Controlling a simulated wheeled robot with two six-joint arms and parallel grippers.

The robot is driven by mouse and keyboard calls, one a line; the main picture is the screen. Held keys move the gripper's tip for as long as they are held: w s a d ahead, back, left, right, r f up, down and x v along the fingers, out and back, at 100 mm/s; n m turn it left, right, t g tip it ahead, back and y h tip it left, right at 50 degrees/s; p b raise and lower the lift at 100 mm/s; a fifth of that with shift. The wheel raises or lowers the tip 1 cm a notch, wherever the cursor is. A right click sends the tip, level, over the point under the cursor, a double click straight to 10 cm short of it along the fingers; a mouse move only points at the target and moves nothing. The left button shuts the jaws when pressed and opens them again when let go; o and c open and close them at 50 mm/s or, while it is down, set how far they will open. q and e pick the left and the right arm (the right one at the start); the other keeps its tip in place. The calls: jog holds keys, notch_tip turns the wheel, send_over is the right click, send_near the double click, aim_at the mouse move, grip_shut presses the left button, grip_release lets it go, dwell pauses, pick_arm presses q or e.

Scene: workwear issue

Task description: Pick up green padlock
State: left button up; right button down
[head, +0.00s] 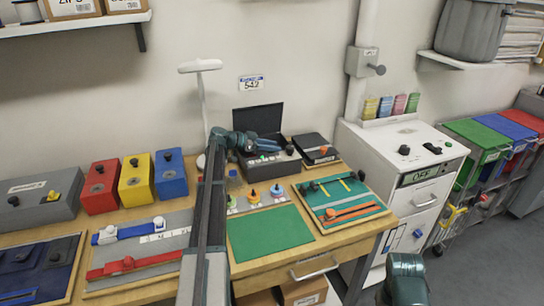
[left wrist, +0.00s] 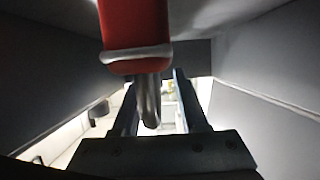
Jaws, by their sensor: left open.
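I cannot make out a green padlock for certain in either view. My left gripper (head: 268,145) is at the open black case (head: 258,118) on the bench, over its near part. In the left wrist view the two dark fingers (left wrist: 160,105) stand apart. A red object (left wrist: 135,22) with a grey band and a metal loop or rod hangs in from the top edge, in front of the gap between the fingers. I cannot tell whether it touches them. Grey walls close in on both sides. My right gripper is out of view.
Red (head: 99,187), yellow (head: 136,180) and blue (head: 171,175) boxes stand left of my arm. A green mat (head: 270,232) lies bare in front. A tray of tools (head: 345,201) and a white cabinet (head: 400,142) are to the right.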

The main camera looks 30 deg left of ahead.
pick_arm(q)
grip_shut()
dwell(1.3)
